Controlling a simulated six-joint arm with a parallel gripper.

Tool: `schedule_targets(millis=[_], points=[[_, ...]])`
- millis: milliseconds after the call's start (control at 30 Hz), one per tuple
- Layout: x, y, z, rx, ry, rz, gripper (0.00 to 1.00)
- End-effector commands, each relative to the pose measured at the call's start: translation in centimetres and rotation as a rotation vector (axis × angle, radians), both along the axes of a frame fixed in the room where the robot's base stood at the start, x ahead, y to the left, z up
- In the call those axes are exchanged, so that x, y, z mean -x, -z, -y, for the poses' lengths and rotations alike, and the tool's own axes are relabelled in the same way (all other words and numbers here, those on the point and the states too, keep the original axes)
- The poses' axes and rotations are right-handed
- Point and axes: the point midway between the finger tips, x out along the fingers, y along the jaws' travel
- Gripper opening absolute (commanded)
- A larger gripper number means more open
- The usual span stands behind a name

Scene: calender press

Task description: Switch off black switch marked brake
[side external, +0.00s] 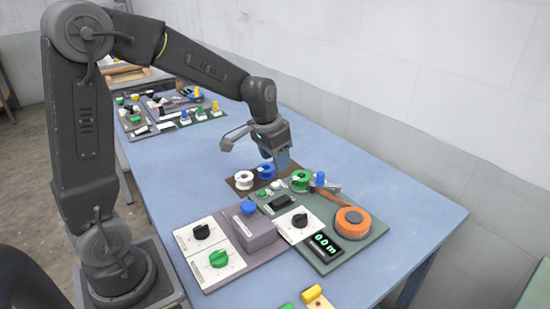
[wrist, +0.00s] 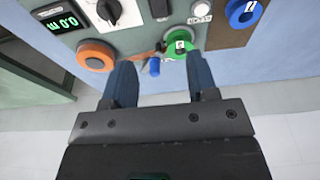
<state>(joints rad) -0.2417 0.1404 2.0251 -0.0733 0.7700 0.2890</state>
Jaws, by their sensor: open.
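Two black rotary switches on white plates show in the side view: one (side external: 201,231) on the left panel and one (side external: 300,220) beside the green display. The wrist view shows a black switch (wrist: 108,10) at its top edge, beside the display. I cannot read any brake marking, so I cannot tell which one carries it. My gripper (side external: 283,162) hangs above the back edge of the panels, near the spools and apart from both black switches. In the wrist view my gripper (wrist: 160,78) has its two blue fingers apart with nothing held between them.
A green switch (side external: 218,258), a blue knob (side external: 248,207), an orange reel (side external: 350,221) and a green display (side external: 325,247) crowd the panels. White, blue and green spools (side external: 300,181) stand behind. More panels lie farther back. The blue table (side external: 200,165) is clear between them.

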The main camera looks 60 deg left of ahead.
Motion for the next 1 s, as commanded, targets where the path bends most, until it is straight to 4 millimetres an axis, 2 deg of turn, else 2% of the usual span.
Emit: schedule_targets(millis=[300,467,567,1000], points=[[-2.9,-0.4,0.0,0.001,0.003,-0.185,0.53],[-3.2,0.2,0.0,0.0,-0.001,-0.218,0.53],[-3.1,1.5,0.0,0.001,-0.001,-0.22,0.53],[-3.1,10.2,0.0,0.001,-0.001,-0.217,0.53]])
